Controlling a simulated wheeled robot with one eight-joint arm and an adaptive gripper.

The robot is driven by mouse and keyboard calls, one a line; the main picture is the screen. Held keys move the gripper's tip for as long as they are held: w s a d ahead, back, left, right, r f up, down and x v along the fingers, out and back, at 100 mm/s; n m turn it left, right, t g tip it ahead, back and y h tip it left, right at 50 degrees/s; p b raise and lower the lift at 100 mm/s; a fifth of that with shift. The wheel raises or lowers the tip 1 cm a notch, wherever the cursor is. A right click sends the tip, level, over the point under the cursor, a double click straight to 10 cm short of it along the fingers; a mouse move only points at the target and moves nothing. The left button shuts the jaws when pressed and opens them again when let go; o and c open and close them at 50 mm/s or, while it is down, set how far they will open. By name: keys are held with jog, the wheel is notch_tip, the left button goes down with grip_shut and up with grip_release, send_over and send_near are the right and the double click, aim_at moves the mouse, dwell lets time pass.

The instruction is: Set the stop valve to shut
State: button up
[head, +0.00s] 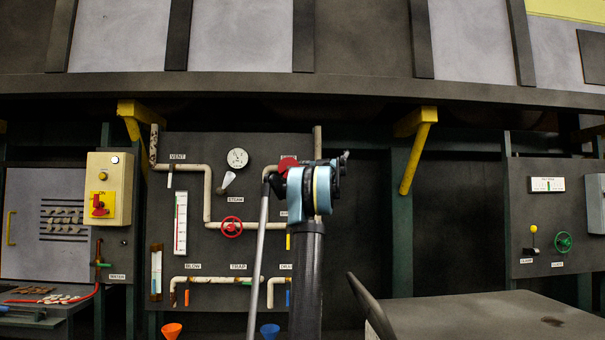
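A pipe panel (205,265) stands ahead with cream pipes. A red handwheel (232,227) sits on the middle pipe, left of my arm. A second red part (288,163) shows higher up, partly behind my arm. I cannot read which label names the stop valve; some labels are covered by my arm. My gripper (338,170) is at the top of my arm, in front of the panel's right part. Its fingers are not clear, so I cannot tell whether it is open or holds anything, or whether it touches the panel.
A round gauge (237,155), a steam lever (226,181) and sight tubes are on the panel. A switch box (109,188) is to the left. A green handwheel (563,242) is on the far right panel. A dark flat top (490,315) fills the lower right. Two funnels stand below.

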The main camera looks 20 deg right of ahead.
jog(key=shift+x, duration=0.95)
jog(key=shift+c, duration=0.6)
